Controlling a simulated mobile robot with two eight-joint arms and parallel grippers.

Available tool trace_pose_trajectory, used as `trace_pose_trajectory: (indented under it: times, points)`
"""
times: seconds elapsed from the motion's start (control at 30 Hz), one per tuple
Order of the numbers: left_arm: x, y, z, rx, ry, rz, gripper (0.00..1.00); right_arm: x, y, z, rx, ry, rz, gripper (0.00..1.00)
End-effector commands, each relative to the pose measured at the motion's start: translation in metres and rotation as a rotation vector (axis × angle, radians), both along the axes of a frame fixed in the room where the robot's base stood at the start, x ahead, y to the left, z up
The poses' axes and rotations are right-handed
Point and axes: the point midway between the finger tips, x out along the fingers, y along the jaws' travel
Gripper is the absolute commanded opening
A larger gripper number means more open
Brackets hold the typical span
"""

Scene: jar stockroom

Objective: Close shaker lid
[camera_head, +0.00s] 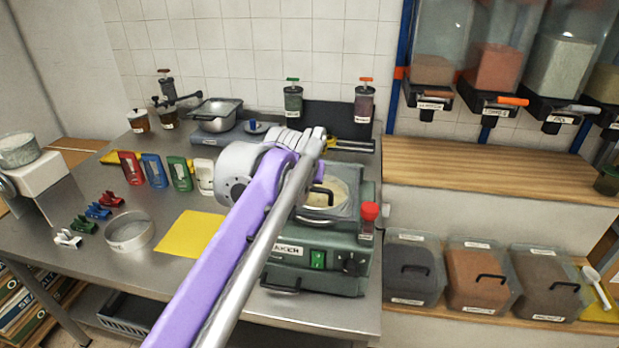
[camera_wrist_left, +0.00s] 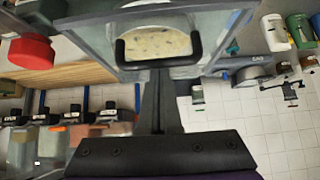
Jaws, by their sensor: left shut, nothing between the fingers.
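The shaker (camera_head: 310,275) is a grey-green machine with a green switch at the front right of the steel table. Its see-through lid (camera_head: 347,205) has a black handle (camera_head: 322,190); my arm partly covers both. In the left wrist view the lid (camera_wrist_left: 215,45) and handle (camera_wrist_left: 120,52) are close up, with a pale round sieve behind the pane. My left gripper (camera_wrist_left: 158,76) is shut and empty, its tips at or just short of the handle's bar; contact is unclear. Its fingers are hidden in the head view. The lid's angle is hard to tell. My right gripper is out of view.
A red knob (camera_head: 370,211) stands at the shaker's right corner. A yellow sheet (camera_head: 190,235) and metal ring (camera_head: 130,231) lie to the left. Coloured holders (camera_head: 155,170) stand behind. A wooden shelf (camera_head: 480,170) is to the right.

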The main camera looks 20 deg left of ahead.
Motion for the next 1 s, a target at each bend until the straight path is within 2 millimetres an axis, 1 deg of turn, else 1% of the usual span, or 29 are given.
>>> trace_pose_trajectory:
  times: [0.23, 0.33, 0.47, 0.6, 0.63, 0.67, 0.8, 1.0]
  points:
    - [0.0, 0.0, 0.001, 0.0, 0.001, 0.0, 0.0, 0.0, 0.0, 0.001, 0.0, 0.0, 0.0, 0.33]
    - [0.002, 0.0, 0.006, 0.0, 0.001, 0.0, 0.0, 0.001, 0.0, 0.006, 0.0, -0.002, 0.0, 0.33]
    - [0.009, 0.002, 0.021, -0.001, 0.0, -0.001, 0.0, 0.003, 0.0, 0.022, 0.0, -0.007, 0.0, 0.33]
    - [0.019, 0.004, 0.045, -0.001, -0.002, 0.0, 0.0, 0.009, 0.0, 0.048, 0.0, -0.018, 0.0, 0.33]
    - [0.009, 0.002, 0.047, -0.001, 0.0, -0.001, 0.0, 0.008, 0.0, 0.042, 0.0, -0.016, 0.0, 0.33]
    - [0.004, 0.0, 0.051, 0.0, 0.001, -0.001, 0.0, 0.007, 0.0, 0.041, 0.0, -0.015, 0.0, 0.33]
    - [-0.018, -0.006, 0.073, 0.0, 0.001, -0.001, 0.0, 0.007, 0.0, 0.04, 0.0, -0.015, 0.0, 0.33]
    - [-0.04, -0.011, 0.098, -0.001, 0.001, -0.002, 0.0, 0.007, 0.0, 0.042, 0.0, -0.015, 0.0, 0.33]
